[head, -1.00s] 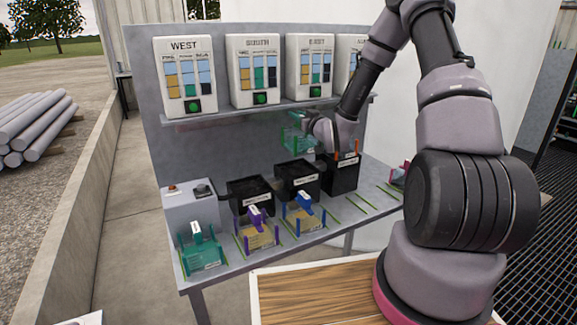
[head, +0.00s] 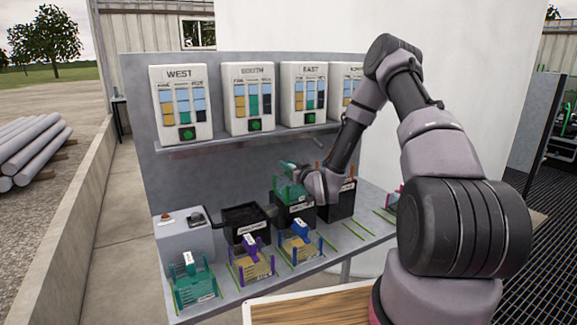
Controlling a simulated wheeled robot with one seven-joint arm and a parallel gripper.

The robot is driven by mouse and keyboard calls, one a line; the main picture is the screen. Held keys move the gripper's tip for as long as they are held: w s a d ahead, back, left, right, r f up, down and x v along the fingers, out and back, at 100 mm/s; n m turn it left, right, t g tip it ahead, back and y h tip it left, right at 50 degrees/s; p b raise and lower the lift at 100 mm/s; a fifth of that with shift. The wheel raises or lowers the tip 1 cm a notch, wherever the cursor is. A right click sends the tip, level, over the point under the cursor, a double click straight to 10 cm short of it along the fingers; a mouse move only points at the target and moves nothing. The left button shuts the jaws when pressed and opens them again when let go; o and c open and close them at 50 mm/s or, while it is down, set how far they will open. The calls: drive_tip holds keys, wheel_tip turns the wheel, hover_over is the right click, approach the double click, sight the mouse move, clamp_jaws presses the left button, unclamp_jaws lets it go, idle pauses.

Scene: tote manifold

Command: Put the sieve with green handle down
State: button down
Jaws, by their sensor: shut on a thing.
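The green-handled sieve (head: 287,190) is a teal, see-through tray. It is low over the middle black bin (head: 295,216), overlapping the bin's opening. I cannot tell whether it touches the bin. My gripper (head: 303,176) is shut on it from the right, and my wrist hides part of the grip. Another teal tray (head: 196,290) with a white-tagged handle stands at the bench's front left, between green posts.
A purple-handled tray (head: 254,271) and a blue-handled tray (head: 301,252) stand along the bench front. Black bins stand left (head: 244,222) and right (head: 341,203) of the middle one. A shelf with panels hangs above. An empty slot with green strips (head: 350,230) lies right.

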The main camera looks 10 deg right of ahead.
drive_tip(key=shift+f, duration=0.1)
drive_tip(key=c, duration=0.7)
unclamp_jaws()
